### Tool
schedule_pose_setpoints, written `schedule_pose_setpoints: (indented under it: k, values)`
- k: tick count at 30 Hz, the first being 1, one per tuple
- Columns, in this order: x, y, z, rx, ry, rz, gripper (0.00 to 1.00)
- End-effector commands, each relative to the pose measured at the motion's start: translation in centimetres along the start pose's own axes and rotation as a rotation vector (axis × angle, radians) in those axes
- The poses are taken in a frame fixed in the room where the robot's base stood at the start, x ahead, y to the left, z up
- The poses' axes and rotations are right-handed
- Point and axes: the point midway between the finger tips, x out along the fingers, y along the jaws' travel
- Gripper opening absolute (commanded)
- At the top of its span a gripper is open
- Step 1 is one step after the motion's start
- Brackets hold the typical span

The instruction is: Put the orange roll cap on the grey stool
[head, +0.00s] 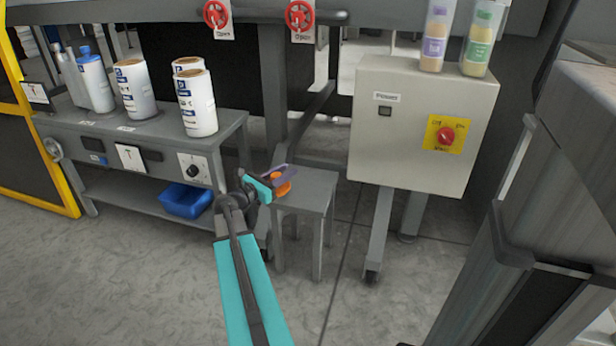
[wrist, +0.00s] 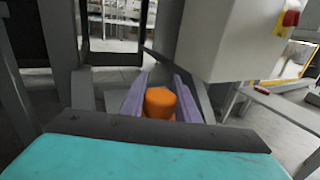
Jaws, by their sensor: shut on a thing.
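The orange roll cap (head: 281,184) is between the purple fingers of my gripper (head: 276,178), over the top of the grey stool. The gripper is shut on it. In the wrist view the orange cap (wrist: 160,104) sits between the two purple fingers (wrist: 160,100). The grey stool (head: 315,188) stands on the floor beside the workbench, with its flat top partly covered by the gripper. I cannot tell whether the cap touches the stool top.
A grey bench (head: 231,122) at left carries white rolls (head: 198,105) and bottles, with a blue bin (head: 186,201) on its lower shelf. A control cabinet (head: 420,125) with a red knob stands right of the stool. Open floor lies in front.

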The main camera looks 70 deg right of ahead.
Motion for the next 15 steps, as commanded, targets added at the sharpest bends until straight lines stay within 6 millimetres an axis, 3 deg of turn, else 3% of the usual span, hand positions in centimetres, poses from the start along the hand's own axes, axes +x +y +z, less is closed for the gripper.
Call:
schedule_pose_setpoints:
  k: [15]
  values:
    - [9.2, 0.2, -1.1, 0.001, -0.002, -0.002, 0.03]
